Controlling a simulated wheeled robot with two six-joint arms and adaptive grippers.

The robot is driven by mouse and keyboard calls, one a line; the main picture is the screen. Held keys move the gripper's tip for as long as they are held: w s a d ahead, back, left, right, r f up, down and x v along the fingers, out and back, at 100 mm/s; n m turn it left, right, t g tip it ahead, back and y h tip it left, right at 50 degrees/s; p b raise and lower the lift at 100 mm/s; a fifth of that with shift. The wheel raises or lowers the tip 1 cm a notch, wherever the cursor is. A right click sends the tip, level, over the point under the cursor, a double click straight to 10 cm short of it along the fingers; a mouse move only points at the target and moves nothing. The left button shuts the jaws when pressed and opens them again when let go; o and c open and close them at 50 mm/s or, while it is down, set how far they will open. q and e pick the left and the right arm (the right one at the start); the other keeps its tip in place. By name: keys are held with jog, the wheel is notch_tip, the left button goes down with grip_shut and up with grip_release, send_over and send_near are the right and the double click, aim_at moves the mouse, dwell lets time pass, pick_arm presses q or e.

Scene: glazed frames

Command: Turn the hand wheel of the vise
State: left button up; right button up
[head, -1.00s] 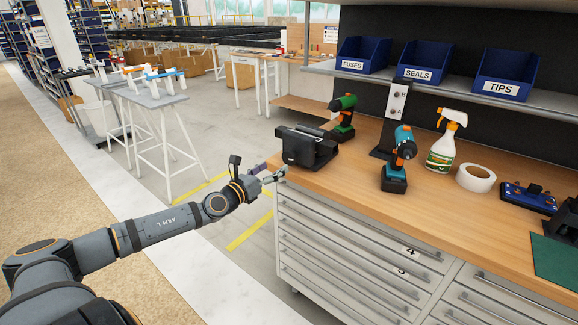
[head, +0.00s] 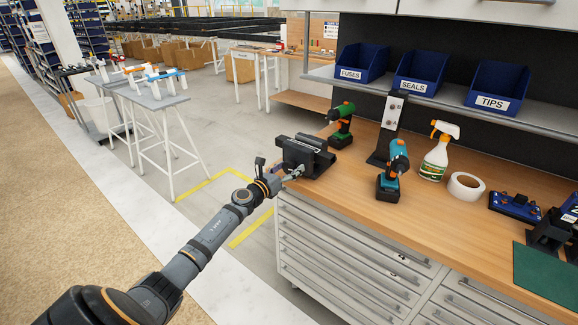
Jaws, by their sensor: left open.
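A black bench vise (head: 308,154) sits at the left front corner of the wooden workbench top. Its hand wheel cannot be made out clearly; the end of the vise facing my arm is partly covered by the gripper. My left gripper (head: 290,173) is open at the bench corner, right beside the near left side of the vise. I cannot tell whether its fingers touch the vise or lie around the wheel. My right gripper is not in view.
A green drill (head: 341,125), a blue drill (head: 392,172), a spray bottle (head: 438,152) and a tape roll (head: 466,188) stand right of the vise on the workbench (head: 430,220). Blue bins (head: 421,72) line the shelf above.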

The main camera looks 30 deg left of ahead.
pick_arm(q)
jog(key=c, duration=1.2)
